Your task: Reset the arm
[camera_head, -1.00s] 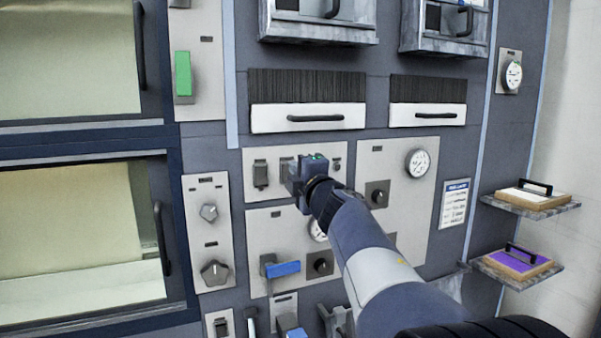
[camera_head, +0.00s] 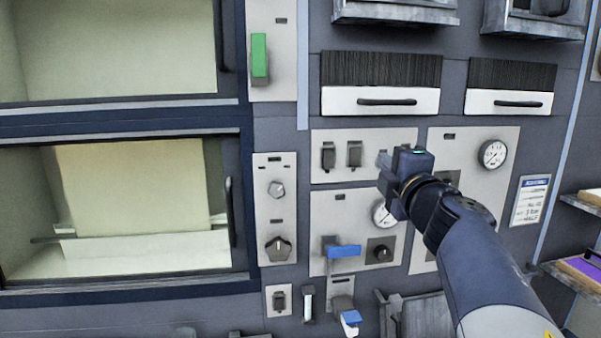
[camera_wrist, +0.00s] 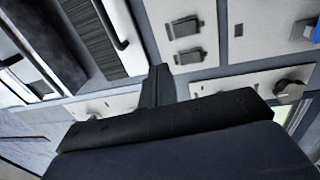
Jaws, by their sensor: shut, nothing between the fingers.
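My gripper (camera_head: 386,176) is in front of the grey control panel in the head view, over the area of the toggle switches and a round gauge (camera_head: 383,214). My arm reaches up to it from the lower right. In the wrist view, the fingers (camera_wrist: 157,85) are together with nothing between them. Two dark switches (camera_wrist: 187,40) on a light plate show beyond the fingers. I cannot tell how far the fingertips are from the panel. Part of the panel is hidden behind my arm.
Two windowed chambers (camera_head: 120,105) with dark frames fill the left. A green handle (camera_head: 260,58), knobs (camera_head: 278,248) and a blue lever (camera_head: 343,251) stick out from the panel. White drawers (camera_head: 380,101) sit above. Shelves with a purple-topped board (camera_head: 582,272) are at the right.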

